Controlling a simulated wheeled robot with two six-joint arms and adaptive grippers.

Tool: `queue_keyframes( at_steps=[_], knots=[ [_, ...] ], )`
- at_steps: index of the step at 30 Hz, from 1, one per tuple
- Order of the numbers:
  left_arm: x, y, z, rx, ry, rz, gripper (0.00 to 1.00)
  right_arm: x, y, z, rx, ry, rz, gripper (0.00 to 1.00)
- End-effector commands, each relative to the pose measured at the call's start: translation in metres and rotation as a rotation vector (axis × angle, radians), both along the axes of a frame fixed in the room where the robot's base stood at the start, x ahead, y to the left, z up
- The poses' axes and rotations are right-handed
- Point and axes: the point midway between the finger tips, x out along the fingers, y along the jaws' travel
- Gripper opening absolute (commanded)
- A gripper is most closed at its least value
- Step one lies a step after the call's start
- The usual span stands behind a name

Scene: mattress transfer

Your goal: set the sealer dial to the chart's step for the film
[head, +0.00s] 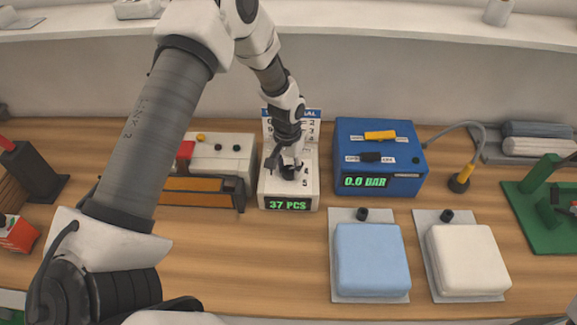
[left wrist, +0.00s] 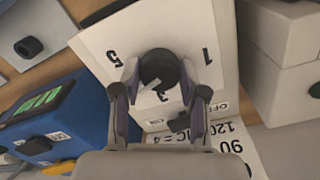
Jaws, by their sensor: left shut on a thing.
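The dial (left wrist: 158,66) is a round black knob on the sloped top of a white box (head: 266,188) whose green display reads 37 PCS. Which figure the dial points to cannot be told. A chart (head: 314,114) with a blue heading stands behind the box, largely hidden by my arm. My right gripper is not in view.
A blue pump box (head: 408,182) reading 0.0 BAR stands close to the right. An orange-barred device (head: 190,184) lies to the left. A blue pad (head: 371,258) and a white pad (head: 468,260) lie in front. Bare wood shows at front centre.

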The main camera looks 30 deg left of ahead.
Motion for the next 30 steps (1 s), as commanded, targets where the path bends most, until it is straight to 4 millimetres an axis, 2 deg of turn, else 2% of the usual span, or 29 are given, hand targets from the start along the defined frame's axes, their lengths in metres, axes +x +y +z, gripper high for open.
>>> queue_keyframes(
  at_steps=[9,10,11,12,23,26,30],
  knots=[
    [-0.003,-0.001,-0.003,-0.001,0.009,0.0,0.08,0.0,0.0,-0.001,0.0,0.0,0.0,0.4],
    [-0.003,-0.001,-0.003,-0.001,0.009,0.0,0.53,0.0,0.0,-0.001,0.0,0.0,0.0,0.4],
    [-0.003,-0.001,-0.003,-0.001,0.008,0.0,0.64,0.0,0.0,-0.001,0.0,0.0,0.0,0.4],
    [-0.003,0.0,-0.003,-0.001,0.007,0.0,0.68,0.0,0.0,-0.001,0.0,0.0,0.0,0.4],
    [-0.001,0.0,0.005,0.0,0.002,-0.001,0.68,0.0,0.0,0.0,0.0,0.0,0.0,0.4],
    [0.0,0.0,0.021,-0.001,0.0,-0.001,0.68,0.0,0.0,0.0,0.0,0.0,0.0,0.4],
    [0.0,0.001,0.056,-0.001,-0.002,0.0,0.68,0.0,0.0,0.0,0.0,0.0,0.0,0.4]
  ],
)
